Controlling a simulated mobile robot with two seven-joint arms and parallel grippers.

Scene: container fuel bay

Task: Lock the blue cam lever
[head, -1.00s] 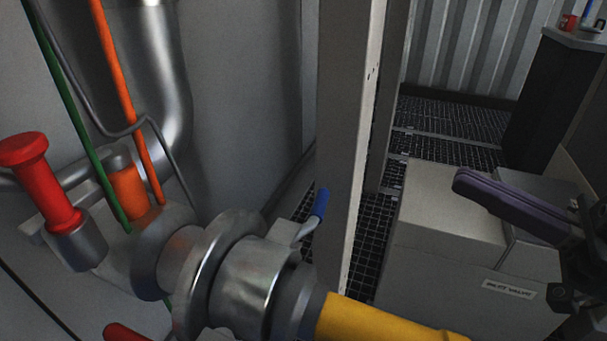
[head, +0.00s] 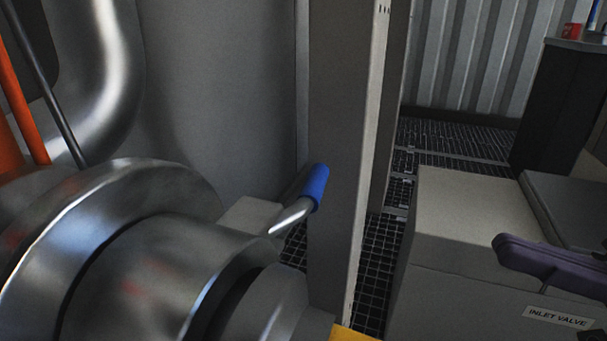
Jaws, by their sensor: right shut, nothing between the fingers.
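The blue cam lever (head: 314,188) has a blue grip on a short metal arm. It sticks up and to the right from the side of a large metal pipe coupling (head: 150,270) at the lower left. My right gripper (head: 502,246) shows at the right edge as purple fingers, shut and empty. It is well to the right of the lever, in front of a grey box, and does not touch the lever. My left gripper is not in view.
A grey upright post (head: 340,130) stands right behind the lever. A grey box labelled INLET VALVE (head: 465,215) is at the lower right. Dark grating (head: 450,140) covers the floor behind.

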